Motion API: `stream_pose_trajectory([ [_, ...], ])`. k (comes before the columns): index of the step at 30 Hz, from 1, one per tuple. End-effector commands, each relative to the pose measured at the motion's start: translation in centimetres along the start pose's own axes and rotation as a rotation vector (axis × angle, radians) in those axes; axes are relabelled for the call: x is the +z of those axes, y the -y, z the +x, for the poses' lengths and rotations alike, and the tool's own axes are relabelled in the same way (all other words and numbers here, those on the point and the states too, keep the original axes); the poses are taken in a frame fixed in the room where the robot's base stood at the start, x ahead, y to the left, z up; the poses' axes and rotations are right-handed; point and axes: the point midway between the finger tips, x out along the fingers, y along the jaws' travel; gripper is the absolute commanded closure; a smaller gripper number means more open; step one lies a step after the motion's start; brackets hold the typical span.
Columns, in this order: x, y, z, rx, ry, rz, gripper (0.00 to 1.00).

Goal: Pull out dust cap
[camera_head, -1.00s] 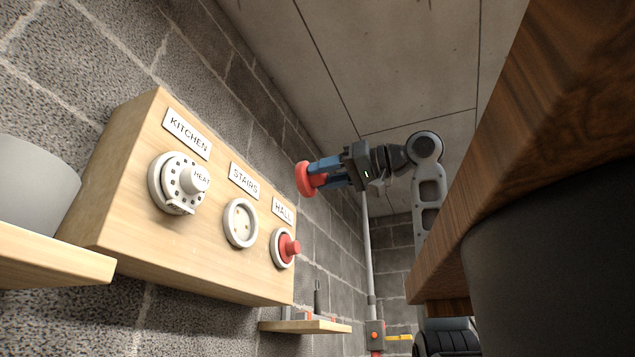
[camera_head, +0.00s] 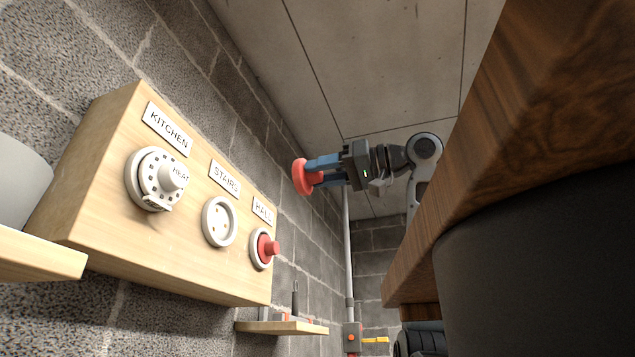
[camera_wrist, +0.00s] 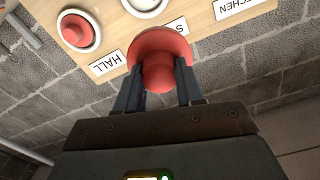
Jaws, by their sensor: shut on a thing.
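My gripper (camera_head: 318,172) is shut on a red dust cap (camera_head: 300,177), holding it by its knob with the round flange facing outward. In the wrist view the held cap (camera_wrist: 158,58) sits between the blue fingers of my gripper (camera_wrist: 160,84). The cap is clear of the wooden board (camera_head: 190,265). The STAIRS socket (camera_head: 220,222) is uncovered and shows its pale face with holes. A second red cap (camera_head: 268,248) sits in the HALL socket, below its label. The KITCHEN socket (camera_head: 155,180) holds a white round plug-like piece marked HEAT.
A small wooden shelf (camera_head: 285,328) with small items is at the lower middle. Another shelf (camera_head: 35,262) bears a grey container (camera_head: 18,185) at the left. A dark wooden tabletop edge (camera_head: 500,170) fills the right. The space around my gripper is open.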

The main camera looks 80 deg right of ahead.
Motion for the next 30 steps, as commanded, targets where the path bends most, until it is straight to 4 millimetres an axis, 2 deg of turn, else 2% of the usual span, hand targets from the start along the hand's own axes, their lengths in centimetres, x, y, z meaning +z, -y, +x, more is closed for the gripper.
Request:
stream_pose_trajectory([
  [18, 0.0, 0.0, -2.1, 0.000, -0.001, 0.000, 0.91],
  [30, 0.0, 0.0, -2.2, 0.000, 0.000, 0.000, 0.91],
])
